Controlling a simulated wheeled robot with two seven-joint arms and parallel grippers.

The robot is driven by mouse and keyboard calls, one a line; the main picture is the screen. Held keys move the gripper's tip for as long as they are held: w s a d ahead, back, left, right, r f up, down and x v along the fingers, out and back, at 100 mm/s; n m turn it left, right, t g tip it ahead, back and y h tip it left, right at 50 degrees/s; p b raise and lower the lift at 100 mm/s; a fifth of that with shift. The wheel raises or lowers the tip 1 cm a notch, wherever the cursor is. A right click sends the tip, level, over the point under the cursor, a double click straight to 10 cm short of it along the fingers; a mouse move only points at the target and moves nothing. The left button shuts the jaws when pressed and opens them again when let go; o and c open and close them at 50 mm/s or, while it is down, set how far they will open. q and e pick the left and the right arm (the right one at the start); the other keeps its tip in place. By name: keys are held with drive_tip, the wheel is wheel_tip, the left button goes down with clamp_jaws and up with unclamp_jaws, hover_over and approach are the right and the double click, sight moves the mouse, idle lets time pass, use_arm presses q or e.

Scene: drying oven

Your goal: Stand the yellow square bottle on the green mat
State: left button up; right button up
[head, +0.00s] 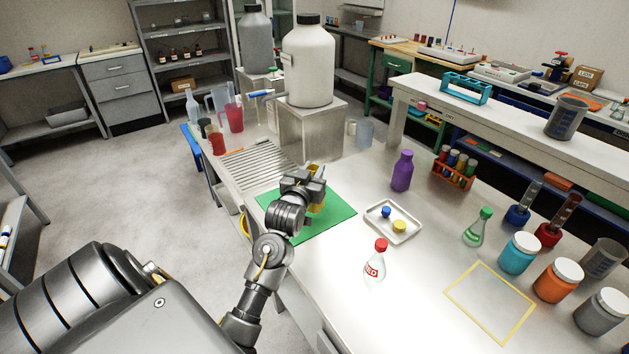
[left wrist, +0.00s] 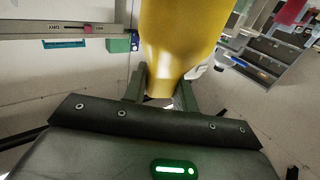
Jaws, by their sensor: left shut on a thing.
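The yellow square bottle (left wrist: 178,40) is large in the left wrist view, between the fingers of my left gripper (left wrist: 160,95). In the head view only a small yellow part of the bottle (head: 318,207) shows; the gripper hides the rest. My left gripper (head: 312,196) is shut on the bottle, over the green mat (head: 335,222). I cannot tell whether the bottle touches the mat. My right gripper is not in view.
A purple bottle (head: 402,171) and a white tray (head: 389,236) with a blue and a yellow piece stand right of the mat. A red-capped flask (head: 375,262) is nearer. A ribbed drain area (head: 257,165) and a metal block (head: 312,130) lie behind. A yellow outlined square (head: 470,310) is empty.

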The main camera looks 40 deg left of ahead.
use_arm(q)
drive_tip(key=shift+w+a+f, duration=0.25)
drive_tip(key=shift+w+f, duration=0.3)
drive_tip(key=shift+f, duration=0.1)
wheel_tip(320, 180, down, 3)
drive_tip(key=shift+p, duration=0.45)
drive_tip(key=shift+f, duration=0.15)
drive_tip(key=shift+f, duration=0.2)
drive_tip(key=o, duration=1)
drive_tip(key=shift+c, duration=0.2)
